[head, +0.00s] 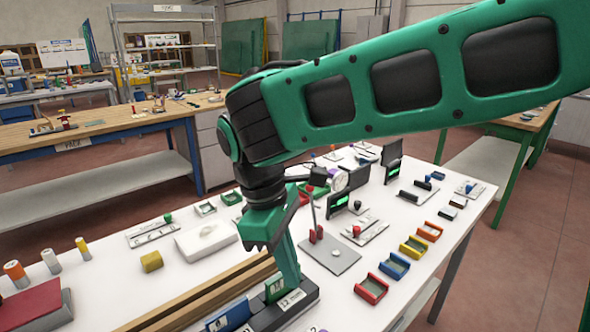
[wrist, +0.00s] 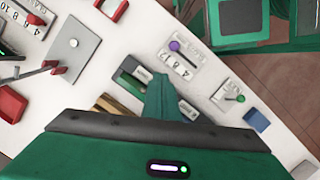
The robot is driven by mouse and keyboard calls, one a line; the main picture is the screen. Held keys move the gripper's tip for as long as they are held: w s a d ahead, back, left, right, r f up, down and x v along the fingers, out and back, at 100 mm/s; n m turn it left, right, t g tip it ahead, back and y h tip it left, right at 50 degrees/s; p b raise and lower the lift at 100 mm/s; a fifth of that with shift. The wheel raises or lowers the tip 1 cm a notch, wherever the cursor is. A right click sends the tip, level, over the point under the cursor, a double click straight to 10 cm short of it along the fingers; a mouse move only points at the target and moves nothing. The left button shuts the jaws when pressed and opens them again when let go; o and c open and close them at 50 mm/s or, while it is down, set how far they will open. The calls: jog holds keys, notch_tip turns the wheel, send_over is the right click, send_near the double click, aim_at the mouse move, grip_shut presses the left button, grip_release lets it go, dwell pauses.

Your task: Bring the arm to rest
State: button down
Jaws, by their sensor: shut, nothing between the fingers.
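My green arm (head: 420,85) reaches in from the upper right of the head view and bends down at a black wrist over the white worktable. My gripper (head: 288,272) points down and is shut, with nothing seen held in it. In the wrist view the green fingers (wrist: 165,98) stick out from the gripper body over the white table. What lies directly behind the fingers and body is hidden.
Wooden rails (head: 205,300) lie left of the gripper. A grey plate with a red-based stand (head: 330,252) is close on the right. Small coloured trays (head: 395,265) line the right edge. A white box (head: 206,241) and a yellow block (head: 151,261) are at left.

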jog(key=w+d+m+y, duration=0.1)
jog(key=d+m, duration=0.4)
jog(key=d, duration=0.8)
jog(key=w+d+m, duration=0.2)
jog(key=d+m, duration=0.3)
jog(key=d, duration=0.9)
jog(key=s+d+f+m+y, duration=0.1)
jog(key=s+d+f+m, duration=0.1)
jog(key=s+d+m, duration=0.3)
jog(key=s+d+f+m, duration=0.2)
jog(key=s+d+m, duration=0.4)
jog(key=s+d, duration=0.4)
jog(key=shift+s+d+f+t+y, duration=0.25)
jog(key=shift+t+y, duration=0.05)
jog(key=shift+y, duration=0.1)
jog(key=shift+w+f, duration=0.25)
jog(key=shift+w, duration=0.35)
